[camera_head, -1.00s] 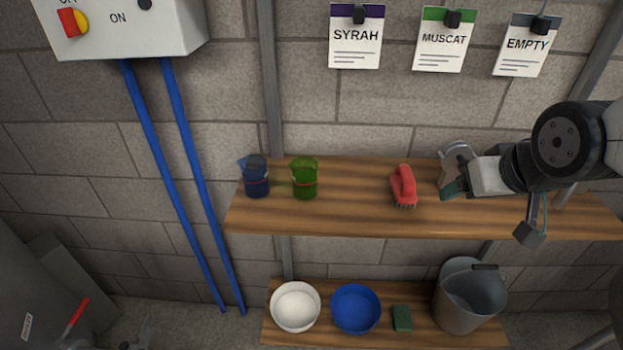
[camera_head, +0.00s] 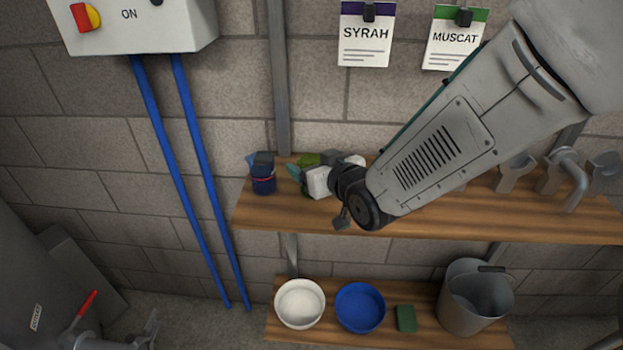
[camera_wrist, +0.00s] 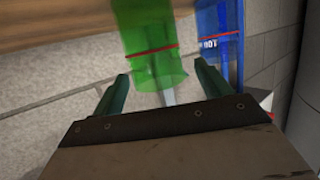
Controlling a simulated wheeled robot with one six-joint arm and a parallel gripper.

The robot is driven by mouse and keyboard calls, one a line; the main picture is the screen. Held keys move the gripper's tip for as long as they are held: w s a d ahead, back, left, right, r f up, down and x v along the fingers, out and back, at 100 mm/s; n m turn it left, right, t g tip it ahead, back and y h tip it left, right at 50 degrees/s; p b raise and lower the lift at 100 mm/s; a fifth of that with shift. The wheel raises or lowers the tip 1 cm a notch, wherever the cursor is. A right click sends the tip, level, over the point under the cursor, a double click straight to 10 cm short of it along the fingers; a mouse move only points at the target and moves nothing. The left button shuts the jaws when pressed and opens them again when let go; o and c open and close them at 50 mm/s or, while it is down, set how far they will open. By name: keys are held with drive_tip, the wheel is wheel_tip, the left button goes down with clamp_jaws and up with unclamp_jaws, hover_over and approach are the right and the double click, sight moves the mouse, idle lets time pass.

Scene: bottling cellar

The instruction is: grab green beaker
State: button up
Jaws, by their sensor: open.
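The green beaker (camera_head: 309,160) stands on the upper shelf, mostly hidden behind my gripper (camera_head: 302,171) in the head view. In the wrist view the see-through green beaker (camera_wrist: 151,42) with a red line is straight ahead, its near end between the tips of my gripper (camera_wrist: 161,70). One finger is on each side of it. The fingers are open, with a gap showing to the left. I cannot tell whether the right finger touches the beaker.
A blue beaker (camera_head: 263,179) stands close to the left of the green one; the wrist view shows it (camera_wrist: 220,40) just past the right finger. Metal fittings (camera_head: 560,178) are on the right of the upper shelf (camera_head: 270,215). Bowls and a bucket (camera_head: 475,300) are below.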

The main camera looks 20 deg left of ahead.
drive_tip(key=shift+x, duration=1.45)
drive_tip(key=c, duration=1.1)
drive_tip(key=shift+o, duration=0.2)
drive_tip(key=shift+r, duration=0.15)
